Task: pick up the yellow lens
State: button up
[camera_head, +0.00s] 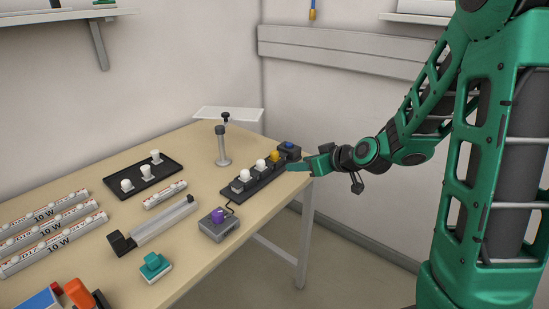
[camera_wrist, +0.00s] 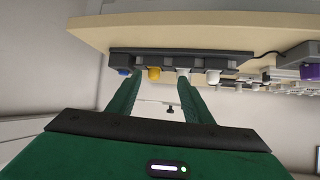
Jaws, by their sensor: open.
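The yellow lens (camera_head: 275,156) stands on a dark strip (camera_head: 236,195) near the table's right edge, between a white lens (camera_head: 261,165) and a blue-topped block (camera_head: 289,147). My gripper (camera_head: 293,167) is just right of the strip, beside the yellow lens. In the wrist view, the yellow lens (camera_wrist: 154,74) shows between the tips of my open gripper (camera_wrist: 158,82), nearer the left finger. A white lens (camera_wrist: 182,74) shows by the right fingertip. Nothing is held. The exact gap to the lens cannot be told.
A grey box with a purple knob (camera_head: 217,217) is in front. A black tray (camera_head: 143,177) with white lenses is at left. The floor right of the table is clear.

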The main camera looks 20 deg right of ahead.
aim_at(277, 153)
jog(key=w+a, duration=0.1)
jog(key=w, duration=0.1)
jog(key=w+a+t, duration=0.1)
jog(key=w, duration=0.2)
jog(key=w+a+f+t, duration=0.1)
jog(key=w, duration=0.2)
jog(key=shift+d+x, duration=0.15)
jog(key=shift+x, duration=1.2)
jog(key=shift+d+x, duration=0.15)
jog(key=shift+x, duration=1.25)
jog(key=shift+f, duration=0.1)
jog(key=c, duration=1.1)
